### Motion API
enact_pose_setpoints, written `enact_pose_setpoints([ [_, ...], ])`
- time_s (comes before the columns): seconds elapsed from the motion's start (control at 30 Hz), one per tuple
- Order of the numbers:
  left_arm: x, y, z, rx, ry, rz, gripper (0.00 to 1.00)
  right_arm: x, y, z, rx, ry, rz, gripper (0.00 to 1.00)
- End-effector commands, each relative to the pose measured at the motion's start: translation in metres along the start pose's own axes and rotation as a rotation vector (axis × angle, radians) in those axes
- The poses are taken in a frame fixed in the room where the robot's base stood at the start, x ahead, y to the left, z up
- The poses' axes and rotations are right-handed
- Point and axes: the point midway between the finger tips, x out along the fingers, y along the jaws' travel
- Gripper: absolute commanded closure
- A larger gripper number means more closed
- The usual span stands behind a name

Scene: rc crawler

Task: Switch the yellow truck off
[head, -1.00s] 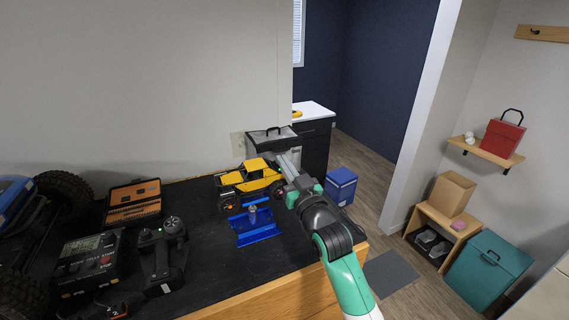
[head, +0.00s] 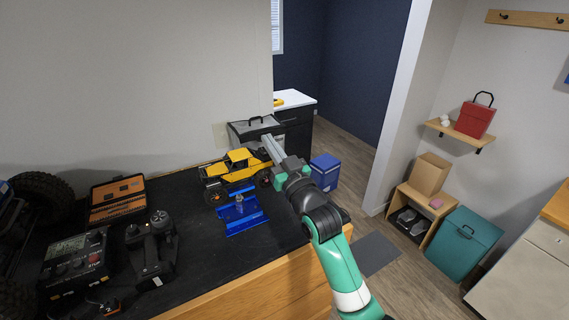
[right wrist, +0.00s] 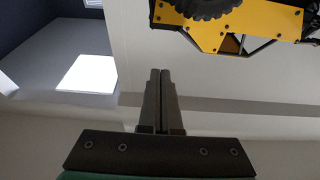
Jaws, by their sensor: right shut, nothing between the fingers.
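The yellow truck (head: 240,162) stands on the black bench mat, on the far side of a blue stand (head: 241,215). My right gripper (head: 267,140) is at the truck's right side, with its fingers together and empty. In the right wrist view, the shut fingers (right wrist: 160,75) point up the picture, and part of the truck (right wrist: 257,22) shows upside down at the top right, with a black tyre. The fingers look apart from the truck there. I cannot make out a switch on it. My left gripper is not in view.
A transmitter (head: 152,250), a display box (head: 77,262) and an orange tool case (head: 117,200) stand on the left of the bench. A grey-lidded box (head: 240,130) is behind the truck. The mat (head: 215,265) is bare in front of the stand.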

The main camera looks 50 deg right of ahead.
Motion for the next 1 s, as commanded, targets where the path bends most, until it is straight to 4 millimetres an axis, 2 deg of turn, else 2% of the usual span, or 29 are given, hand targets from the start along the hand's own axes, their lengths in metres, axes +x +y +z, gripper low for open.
enact_pose_setpoints([
  [0.03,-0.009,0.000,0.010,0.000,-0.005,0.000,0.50,-0.018,0.000,0.015,0.000,-0.008,0.000,1.00],
  [0.2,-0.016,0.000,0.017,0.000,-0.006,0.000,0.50,-0.057,0.000,0.020,0.000,-0.007,0.000,1.00],
  [0.4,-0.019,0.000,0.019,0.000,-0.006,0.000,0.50,-0.083,0.000,0.022,0.000,-0.006,0.000,1.00],
  [1.0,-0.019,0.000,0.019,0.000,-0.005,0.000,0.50,-0.087,0.000,0.022,0.000,-0.006,0.000,1.00],
])
